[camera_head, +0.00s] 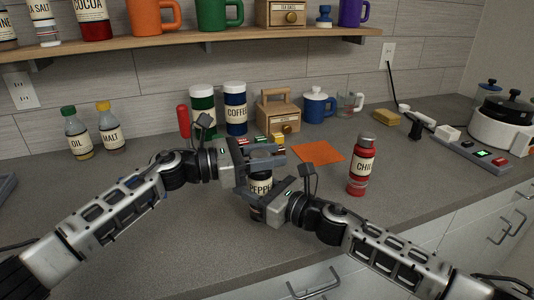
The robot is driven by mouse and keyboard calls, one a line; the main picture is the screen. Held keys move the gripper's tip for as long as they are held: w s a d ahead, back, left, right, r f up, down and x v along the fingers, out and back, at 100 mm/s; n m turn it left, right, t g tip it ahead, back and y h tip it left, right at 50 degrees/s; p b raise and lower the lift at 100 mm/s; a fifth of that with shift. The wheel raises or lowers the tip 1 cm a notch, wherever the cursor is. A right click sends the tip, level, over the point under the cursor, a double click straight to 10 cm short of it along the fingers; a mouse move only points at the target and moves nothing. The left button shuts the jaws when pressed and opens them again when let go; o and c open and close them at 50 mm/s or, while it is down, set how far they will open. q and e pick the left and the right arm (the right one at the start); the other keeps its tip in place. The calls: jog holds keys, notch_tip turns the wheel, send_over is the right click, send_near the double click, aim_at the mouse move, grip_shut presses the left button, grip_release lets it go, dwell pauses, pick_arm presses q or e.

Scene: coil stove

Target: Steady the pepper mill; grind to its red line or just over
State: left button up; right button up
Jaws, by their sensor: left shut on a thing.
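The pepper mill (260,180) stands on the grey counter, with part of its label showing. My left gripper (267,156) comes in from the left at the mill's top and is shut on it, covering the top. My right gripper (263,193) comes in from the front right, low at the mill's body, and hides part of it. Whether its jaws are shut or touching the mill cannot be told. The mill's red line and any reading are hidden.
A red chili bottle (361,167) stands right of the mill, and an orange mat (318,152) lies behind. The counter's front left is clear.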

aim_at(268, 155)
pick_arm(q)
jog(key=m+g, duration=0.1)
jog(key=g, duration=0.1)
jog(key=m+g, duration=0.2)
jog(key=g, duration=0.1)
jog(key=m+g, duration=0.2)
jog(key=shift+s+g, duration=0.25)
jog(key=shift+g, duration=0.15)
jog(key=shift+s+m+g, duration=0.2)
jog(key=shift+m+g, duration=0.2)
jog(key=shift+g, duration=0.2)
jog(key=o, duration=1)
jog(key=shift+r, duration=0.15)
notch_tip(268, 155, up, 10)
jog(key=shift+f, duration=0.1)
